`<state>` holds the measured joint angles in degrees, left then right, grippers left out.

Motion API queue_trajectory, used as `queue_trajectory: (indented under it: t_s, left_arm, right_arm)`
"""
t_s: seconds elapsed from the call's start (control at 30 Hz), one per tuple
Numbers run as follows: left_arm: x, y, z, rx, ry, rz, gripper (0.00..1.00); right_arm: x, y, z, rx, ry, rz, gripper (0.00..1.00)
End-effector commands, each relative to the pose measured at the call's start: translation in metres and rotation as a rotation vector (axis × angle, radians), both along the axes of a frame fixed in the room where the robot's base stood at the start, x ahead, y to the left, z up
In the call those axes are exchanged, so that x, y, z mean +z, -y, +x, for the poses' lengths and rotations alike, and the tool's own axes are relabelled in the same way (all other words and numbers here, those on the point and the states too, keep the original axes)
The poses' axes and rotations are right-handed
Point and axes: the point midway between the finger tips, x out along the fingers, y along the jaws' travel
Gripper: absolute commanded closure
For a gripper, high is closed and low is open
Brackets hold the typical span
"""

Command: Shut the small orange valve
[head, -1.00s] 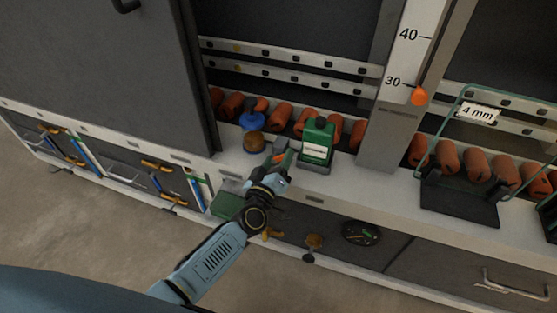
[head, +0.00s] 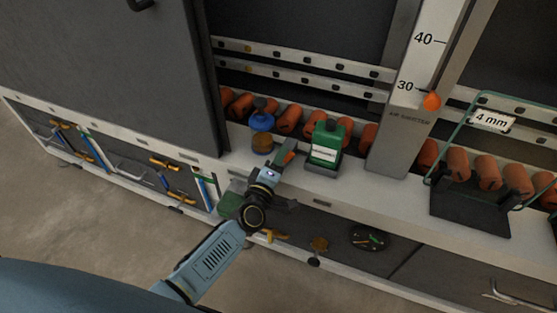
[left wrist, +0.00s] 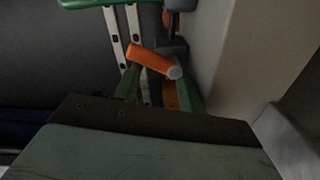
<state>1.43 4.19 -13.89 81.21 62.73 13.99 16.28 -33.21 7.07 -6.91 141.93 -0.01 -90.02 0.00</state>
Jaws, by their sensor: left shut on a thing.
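The small orange valve handle (head: 289,157) shows at the tip of my left gripper (head: 286,155), above the white ledge and left of a green bottle. In the left wrist view the orange handle (left wrist: 150,58) is a short tilted bar with a pale round end. My left gripper is shut on it, though the exact contact is partly hidden by the gripper itself. The valve body below the handle is hidden. My right gripper is not in view.
A grey post with a scale (head: 415,70) rises farther right. The floor in front (head: 110,215) is clear.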

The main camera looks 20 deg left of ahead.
Motion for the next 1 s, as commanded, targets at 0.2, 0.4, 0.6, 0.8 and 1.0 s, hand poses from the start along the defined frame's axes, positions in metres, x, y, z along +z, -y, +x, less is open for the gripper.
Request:
queue_trajectory:
  t_s: [0.2, 0.4, 0.6, 0.8, 1.0]
  left_arm:
    - [0.0145, 0.0141, 0.0034, -0.022, 0.025, -0.014, 0.81]
    - [0.0145, 0.014, 0.0034, -0.022, 0.026, -0.013, 0.81]
    - [0.0145, 0.014, 0.0034, -0.022, 0.026, -0.013, 0.81]
    - [0.0146, 0.0139, 0.0034, -0.022, 0.026, -0.013, 0.81]
    - [0.0145, 0.0139, 0.0034, -0.022, 0.026, -0.013, 0.46]
  right_arm:
    - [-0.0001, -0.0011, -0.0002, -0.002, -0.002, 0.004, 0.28]
    - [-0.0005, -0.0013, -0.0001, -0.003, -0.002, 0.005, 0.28]
    - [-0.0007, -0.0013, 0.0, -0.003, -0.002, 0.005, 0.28]
    - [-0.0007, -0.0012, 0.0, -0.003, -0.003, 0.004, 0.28]
    - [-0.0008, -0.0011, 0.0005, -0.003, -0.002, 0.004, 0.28]
